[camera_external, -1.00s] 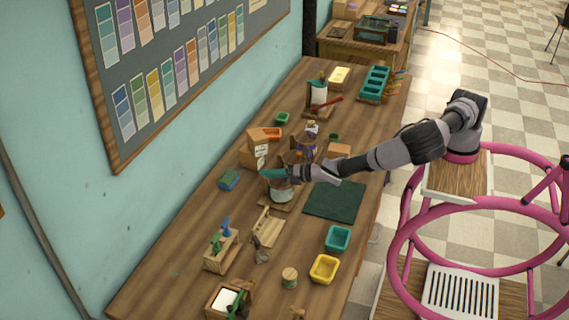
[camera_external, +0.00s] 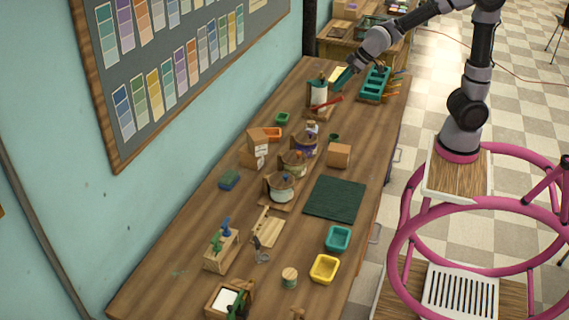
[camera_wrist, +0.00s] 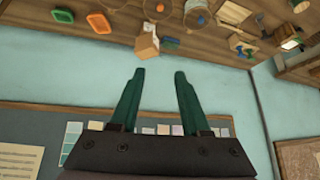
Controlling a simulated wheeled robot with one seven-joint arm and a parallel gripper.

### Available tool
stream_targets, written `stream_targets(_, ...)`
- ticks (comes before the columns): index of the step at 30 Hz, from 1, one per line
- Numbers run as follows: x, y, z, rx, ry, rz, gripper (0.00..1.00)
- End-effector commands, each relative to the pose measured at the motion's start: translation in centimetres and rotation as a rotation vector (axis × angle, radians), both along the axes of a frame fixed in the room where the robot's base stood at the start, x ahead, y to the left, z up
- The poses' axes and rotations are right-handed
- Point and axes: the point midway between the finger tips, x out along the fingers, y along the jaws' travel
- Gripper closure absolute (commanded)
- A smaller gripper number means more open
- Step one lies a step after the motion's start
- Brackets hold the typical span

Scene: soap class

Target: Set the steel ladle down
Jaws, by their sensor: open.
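My gripper (camera_external: 343,78) is raised near the far end of the table, by the white container and the green tray. In the wrist view my gripper (camera_wrist: 160,78) has its two green fingers apart with nothing between them. A small grey metal-looking thing, probably the steel ladle (camera_external: 261,254), lies on the table beside the pale wooden board, well away from my gripper. Its details are too small to make out. I cannot pick out the ladle in the wrist view.
Pots (camera_external: 281,193) stand in a row mid-table, beside a dark green mat (camera_external: 335,199). A teal tray (camera_external: 338,238) and yellow tray (camera_external: 324,269) are at the near right. A divided green tray (camera_external: 374,84) and white container (camera_external: 317,94) stand at the far end.

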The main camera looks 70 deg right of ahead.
Motion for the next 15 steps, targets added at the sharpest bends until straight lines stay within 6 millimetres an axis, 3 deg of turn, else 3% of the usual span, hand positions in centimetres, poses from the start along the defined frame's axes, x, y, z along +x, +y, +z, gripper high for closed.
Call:
stream_targets(1, -2.0, -1.0, 2.0, 0.052, 0.002, -0.043, 0.54)
stream_targets(6, -9.2, -3.2, 6.3, 0.189, 0.043, -0.185, 0.54)
stream_targets(12, -17.4, -4.7, 8.7, 0.276, 0.076, -0.351, 0.54)
stream_targets(15, -20.1, -5.1, 8.9, 0.294, 0.085, -0.417, 0.54)
